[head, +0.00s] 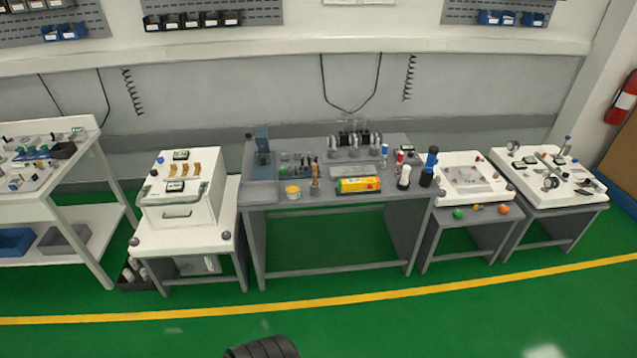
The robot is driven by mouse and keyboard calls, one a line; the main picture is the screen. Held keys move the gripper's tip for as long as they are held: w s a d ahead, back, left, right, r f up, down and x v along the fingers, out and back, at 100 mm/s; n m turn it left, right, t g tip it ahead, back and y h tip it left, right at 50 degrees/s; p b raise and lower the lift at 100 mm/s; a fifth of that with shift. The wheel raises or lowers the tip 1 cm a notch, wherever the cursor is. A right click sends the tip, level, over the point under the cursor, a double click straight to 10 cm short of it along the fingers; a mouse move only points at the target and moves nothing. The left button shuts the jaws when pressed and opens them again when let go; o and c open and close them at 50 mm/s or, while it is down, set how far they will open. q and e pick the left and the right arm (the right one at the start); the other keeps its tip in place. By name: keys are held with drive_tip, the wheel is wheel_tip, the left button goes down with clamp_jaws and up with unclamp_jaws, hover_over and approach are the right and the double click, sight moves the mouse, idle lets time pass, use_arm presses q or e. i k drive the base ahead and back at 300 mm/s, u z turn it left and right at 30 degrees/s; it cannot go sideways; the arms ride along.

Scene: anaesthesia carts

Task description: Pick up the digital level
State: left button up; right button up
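A long yellow block with a red part and a greenish patch (357,184) lies on the front edge of the grey middle table (330,200), right of centre. It is the thing here that looks most like a digital level, but it is too small to be sure. Small dark-faced devices, one on top of the white cabinet (181,155) and one on the right-hand cart (525,161), also show; I cannot tell what they are. Neither of my grippers is in view.
Around the yellow block stand a yellow tub (293,191), a white bottle (404,177) and a dark blue-topped bottle (428,168). White carts stand on both sides.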

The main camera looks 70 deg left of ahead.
sight(360, 184)
drive_tip(key=u, duration=1.95)
